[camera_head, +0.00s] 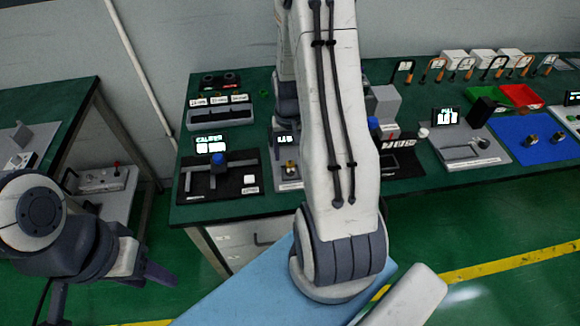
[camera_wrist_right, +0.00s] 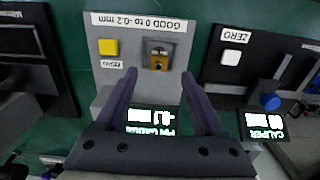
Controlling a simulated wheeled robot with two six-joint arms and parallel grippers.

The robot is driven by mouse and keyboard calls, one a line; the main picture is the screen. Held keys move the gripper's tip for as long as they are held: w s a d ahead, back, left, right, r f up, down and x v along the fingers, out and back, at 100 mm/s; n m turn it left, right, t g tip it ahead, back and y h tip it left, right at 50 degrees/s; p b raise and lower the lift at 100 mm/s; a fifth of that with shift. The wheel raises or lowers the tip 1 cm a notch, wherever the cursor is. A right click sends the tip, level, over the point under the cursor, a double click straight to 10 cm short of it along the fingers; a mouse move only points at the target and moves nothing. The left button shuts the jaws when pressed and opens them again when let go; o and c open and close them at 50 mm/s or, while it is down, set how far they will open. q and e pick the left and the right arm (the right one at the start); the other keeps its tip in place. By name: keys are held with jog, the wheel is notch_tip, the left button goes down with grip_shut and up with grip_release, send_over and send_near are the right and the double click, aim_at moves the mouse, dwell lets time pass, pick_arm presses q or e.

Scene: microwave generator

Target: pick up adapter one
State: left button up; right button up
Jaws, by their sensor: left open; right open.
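A small brass-coloured fitting (camera_wrist_right: 158,62) sits in a dark square recess of a grey gauge station (camera_wrist_right: 112,70) in the right wrist view. I cannot tell whether it is adapter one. My right gripper (camera_wrist_right: 159,76) is open, its two fingers pointing at the fitting from either side below it, with nothing between them. In the head view the right arm hides its own gripper. Two small metal cylinders (camera_head: 532,139) (camera_head: 557,136) stand on a blue mat (camera_head: 519,149) at the right. My left gripper (camera_head: 108,286) is open and empty at the lower left, away from the bench.
The gauge station has a yellow button (camera_wrist_right: 108,47) and a lit display (camera_wrist_right: 150,121) reading -0.1. A caliper station (camera_head: 216,180) stands beside it on the green bench (camera_head: 260,205). A red tray (camera_head: 520,96) and several hanging tools are at the back right.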

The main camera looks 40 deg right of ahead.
aim_at(290, 162)
jog(key=shift+s+f+p, duration=0.15)
jog(key=shift+f+p, duration=0.15)
jog(key=shift+f, duration=0.3)
notch_tip(290, 162, down, 3)
jog(key=shift+s+f+p, duration=0.1)
jog(key=shift+f+p, duration=0.1)
jog(key=shift+p, duration=0.3)
jog(key=shift+f, duration=0.45)
grip_shut()
